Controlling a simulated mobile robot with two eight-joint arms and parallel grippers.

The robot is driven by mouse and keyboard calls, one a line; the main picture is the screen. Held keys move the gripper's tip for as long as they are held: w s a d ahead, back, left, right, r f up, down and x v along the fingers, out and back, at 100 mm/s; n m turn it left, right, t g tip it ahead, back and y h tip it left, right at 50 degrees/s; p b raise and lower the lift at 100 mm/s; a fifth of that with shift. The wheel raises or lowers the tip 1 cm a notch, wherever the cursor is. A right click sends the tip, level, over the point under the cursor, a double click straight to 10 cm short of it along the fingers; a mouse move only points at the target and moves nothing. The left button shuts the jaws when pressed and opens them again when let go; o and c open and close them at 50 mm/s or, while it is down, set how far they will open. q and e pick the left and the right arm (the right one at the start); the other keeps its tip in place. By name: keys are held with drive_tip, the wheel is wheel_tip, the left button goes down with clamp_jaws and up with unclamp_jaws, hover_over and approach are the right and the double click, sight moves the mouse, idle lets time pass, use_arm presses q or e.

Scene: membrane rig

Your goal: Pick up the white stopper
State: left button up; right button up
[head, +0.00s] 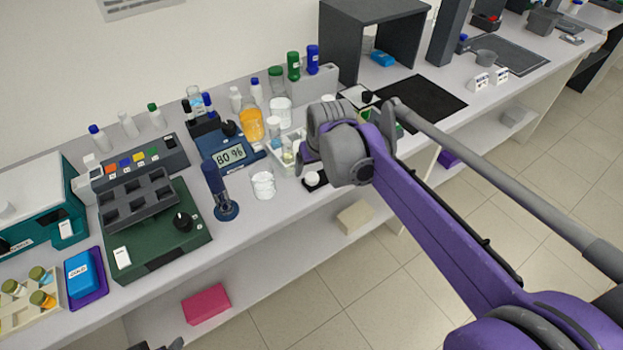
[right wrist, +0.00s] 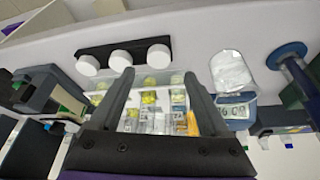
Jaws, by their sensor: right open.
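Several similar white stoppers lie around; in the right wrist view three round white stoppers, at left (right wrist: 88,65), middle (right wrist: 120,60) and right (right wrist: 158,55), sit in a row on a dark strip (right wrist: 104,50). In the head view one white stopper (head: 312,179) shows on the strip near the bench's front edge; my right arm hides the others. My right gripper (right wrist: 159,75) is open and empty, its fingers pointing toward the strip, apart from the stoppers. It is largely hidden behind its wrist in the head view. A dark part, perhaps my left gripper (head: 160,346), barely shows at the bottom edge.
A tray of vials (right wrist: 150,108) lies beneath my right gripper. A clear beaker (head: 263,185) and a blue stand (head: 222,195) stand left of it in the head view. A blue meter (head: 222,143) is behind them. Bottles line the back wall.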

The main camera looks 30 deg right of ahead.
sight(312, 177)
drive_tip(key=x, duration=0.5)
drive_tip(key=shift+s+d+f, duration=0.1)
drive_tip(key=shift+s, duration=0.3)
drive_tip(key=c, duration=1.2)
use_arm(q)
drive_tip(key=shift+f, duration=0.1)
use_arm(e)
drive_tip(key=shift+c, duration=0.2)
